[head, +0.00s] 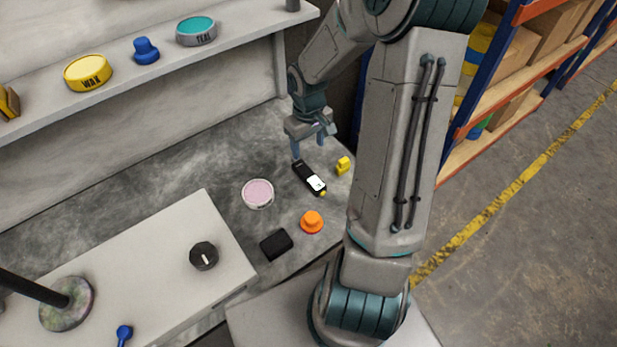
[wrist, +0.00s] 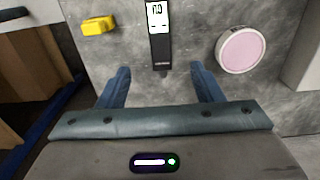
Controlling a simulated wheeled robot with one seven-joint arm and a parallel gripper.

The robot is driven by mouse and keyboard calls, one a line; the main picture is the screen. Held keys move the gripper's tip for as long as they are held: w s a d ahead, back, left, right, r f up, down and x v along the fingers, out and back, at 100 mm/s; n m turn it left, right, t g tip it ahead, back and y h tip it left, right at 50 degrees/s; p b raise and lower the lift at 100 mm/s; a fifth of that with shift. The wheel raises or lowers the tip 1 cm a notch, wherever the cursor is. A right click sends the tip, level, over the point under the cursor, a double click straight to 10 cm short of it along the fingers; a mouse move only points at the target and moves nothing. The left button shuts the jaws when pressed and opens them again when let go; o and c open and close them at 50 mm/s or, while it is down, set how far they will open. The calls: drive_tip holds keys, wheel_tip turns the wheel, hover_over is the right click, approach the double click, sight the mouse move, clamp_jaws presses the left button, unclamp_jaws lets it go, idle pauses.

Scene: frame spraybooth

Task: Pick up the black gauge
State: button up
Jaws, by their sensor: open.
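The black gauge (head: 304,174) is a slim black bar with a white display and a small yellow end, lying flat on the grey bench. In the wrist view the gauge (wrist: 160,52) lies lengthwise, its display showing dark digits at the top edge and its plain end toward my gripper. My gripper (head: 312,152) is over the bench beside the plain end of the gauge. In the wrist view my gripper (wrist: 160,82) is open, with one blue finger on each side of the gauge's line. Nothing is between the fingers except the gauge's near end, and I see no contact.
A pink round tin (head: 258,194) lies left of the gauge and a yellow block (head: 343,165) right of it. An orange knob (head: 311,221) and a black block (head: 276,244) sit nearer. A raised white panel (head: 160,250) is at left; a shelf (head: 150,75) runs behind.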

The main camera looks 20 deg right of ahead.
sight(307, 173)
wheel_tip(307, 173, down, 8)
drive_tip(key=shift+f+b, duration=0.25)
drive_tip(key=shift+b, duration=0.9)
drive_tip(key=f, duration=0.1)
drive_tip(key=f+b, duration=0.1)
drive_tip(key=f, duration=0.2)
drive_tip(key=shift+w+f, duration=0.15)
drive_tip(key=shift+w, duration=0.1)
drive_tip(key=c, duration=1.2)
